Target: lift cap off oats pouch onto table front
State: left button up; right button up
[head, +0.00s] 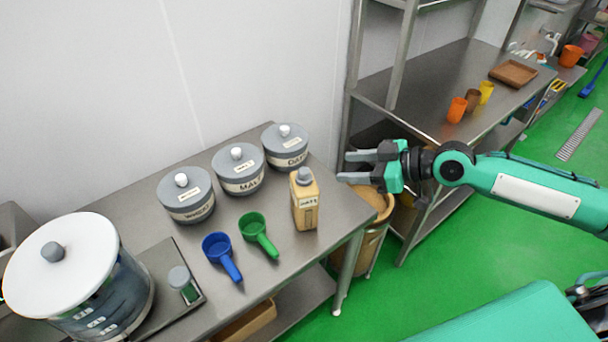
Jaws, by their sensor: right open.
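The oats pouch (306,212) is a tan, upright pack with a dark-lettered label near the right end of the steel table. Its grey cap (304,175) sits on top of it. My right gripper (347,167) comes in from the right, with its two grey fingers apart and pointing left. In the picture it is just right of the cap, and nothing is between its fingers. My left gripper is not in view.
Three grey lidded canisters (186,196) line the back of the steel table (275,270). A blue scoop (221,254) and a green scoop (257,233) lie left of the pouch. A large white-lidded container (62,262) stands at the left.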

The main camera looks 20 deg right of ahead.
aim_at(299, 172)
jog(key=p+x, duration=0.2)
jog(key=x, duration=0.5)
jog(key=shift+s+r, duration=0.1)
jog(key=shift+w+a+f+p, duration=0.3)
jog(key=shift+a+p, duration=0.1)
jog(key=shift+a, duration=0.05)
jog(key=shift+s+a+p+x, duration=0.15)
jog(key=shift+p+x, duration=0.55)
jog(key=shift+x, duration=0.4)
jog(key=shift+s+a+p+x, duration=0.15)
jog(key=shift+p+x, duration=0.55)
jog(key=shift+x, duration=0.4)
jog(key=shift+w+a+f, duration=0.15)
jog(key=shift+w+f, duration=0.15)
jog(key=shift+f, duration=0.05)
jog(key=shift+c, duration=0.4)
grip_shut()
